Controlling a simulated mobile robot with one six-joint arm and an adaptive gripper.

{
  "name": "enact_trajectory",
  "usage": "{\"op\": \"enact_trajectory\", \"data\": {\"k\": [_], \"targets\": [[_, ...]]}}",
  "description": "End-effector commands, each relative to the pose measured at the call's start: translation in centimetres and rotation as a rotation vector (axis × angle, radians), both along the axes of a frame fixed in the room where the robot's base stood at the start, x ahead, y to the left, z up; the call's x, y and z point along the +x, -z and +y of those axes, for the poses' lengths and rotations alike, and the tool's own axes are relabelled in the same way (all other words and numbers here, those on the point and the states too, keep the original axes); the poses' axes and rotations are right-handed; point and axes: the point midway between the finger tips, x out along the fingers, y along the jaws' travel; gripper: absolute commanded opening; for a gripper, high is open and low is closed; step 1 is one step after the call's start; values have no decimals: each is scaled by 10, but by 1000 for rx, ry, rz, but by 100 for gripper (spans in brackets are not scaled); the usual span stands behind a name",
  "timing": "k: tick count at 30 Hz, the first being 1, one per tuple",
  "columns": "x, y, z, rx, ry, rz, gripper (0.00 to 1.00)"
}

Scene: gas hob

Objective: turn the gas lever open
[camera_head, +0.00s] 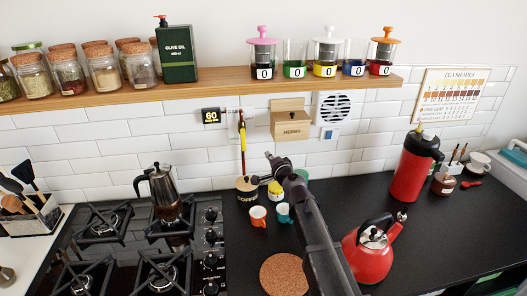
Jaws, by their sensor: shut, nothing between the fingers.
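The gas lever (242,131) is a small yellow handle on a thin upright pipe against the white tiled wall, left of the wooden herbs box. It appears to lie roughly along the pipe, but it is too small to tell its exact angle. My gripper (257,181) is at the end of the dark arm reaching up from the bottom of the picture. It is below and a little right of the lever, apart from it in the picture. It is shut and empty, and its fingers are small and dark in this view.
The herbs box (290,120) hangs right of the lever. A moka pot (161,191) stands on the hob. A red kettle (371,250) is right of my arm.

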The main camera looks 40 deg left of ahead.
Motion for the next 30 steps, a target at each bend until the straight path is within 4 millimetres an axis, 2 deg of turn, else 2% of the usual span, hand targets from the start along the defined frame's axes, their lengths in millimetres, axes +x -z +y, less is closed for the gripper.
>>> {"op": "enact_trajectory", "data": {"k": [3,9,30], "targets": [[-10,0,-16,0,0,0,0],[-16,0,-27,0,0,0,0],[-17,0,-29,0,0,0,0]]}}
